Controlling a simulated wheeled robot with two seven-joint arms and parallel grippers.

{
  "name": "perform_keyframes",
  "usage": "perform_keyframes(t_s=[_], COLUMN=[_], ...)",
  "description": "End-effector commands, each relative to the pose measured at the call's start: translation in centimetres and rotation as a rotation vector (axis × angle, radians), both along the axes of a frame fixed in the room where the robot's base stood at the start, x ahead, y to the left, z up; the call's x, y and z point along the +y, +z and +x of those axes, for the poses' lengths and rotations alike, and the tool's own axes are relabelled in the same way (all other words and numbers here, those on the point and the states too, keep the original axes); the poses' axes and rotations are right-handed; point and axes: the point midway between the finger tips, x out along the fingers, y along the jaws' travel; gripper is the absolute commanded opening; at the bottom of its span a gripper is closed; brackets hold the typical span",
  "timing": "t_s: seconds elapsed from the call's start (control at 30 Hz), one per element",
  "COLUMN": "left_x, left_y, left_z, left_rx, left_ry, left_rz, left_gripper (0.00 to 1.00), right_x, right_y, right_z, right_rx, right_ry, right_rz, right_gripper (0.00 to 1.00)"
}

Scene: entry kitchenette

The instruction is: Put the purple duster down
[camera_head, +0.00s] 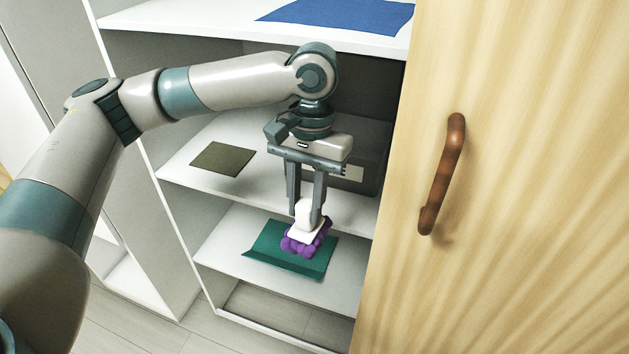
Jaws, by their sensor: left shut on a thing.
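The purple duster (301,246) has a white handle block on top and purple tufts below. My left gripper (307,217) points down and is shut on its white handle. The duster is upright over a green cloth (262,254) on a lower white shelf. I cannot tell whether its tufts touch the cloth or hang just above it. My right gripper is not in view.
A wooden door (520,200) with a brown handle (443,174) covers the right side. A dark olive mat (223,159) lies on the middle shelf, beside a dark box (371,165). A blue cloth (340,14) lies on the top shelf.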

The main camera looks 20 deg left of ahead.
Motion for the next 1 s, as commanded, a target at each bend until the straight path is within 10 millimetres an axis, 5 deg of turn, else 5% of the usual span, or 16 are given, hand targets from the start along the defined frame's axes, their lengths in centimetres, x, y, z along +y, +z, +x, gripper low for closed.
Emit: perform_keyframes(t_s=[0.5, 0.93, 1.0], left_x=[-6.8, -7.5, -7.5], left_y=[7.1, 7.9, 7.9], left_z=[-1.8, -2.1, -2.1], left_rx=[-0.001, 0.000, 0.000], left_ry=[-0.276, -0.311, -0.310], left_rz=[-0.001, 0.000, 0.000], left_gripper=[0.00, 0.00, 0.00], right_x=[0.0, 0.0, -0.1], right_y=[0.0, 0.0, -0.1], right_z=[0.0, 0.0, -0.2], right_rx=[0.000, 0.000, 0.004], right_ry=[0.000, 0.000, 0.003], right_rz=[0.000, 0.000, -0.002], right_gripper=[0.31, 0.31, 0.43])
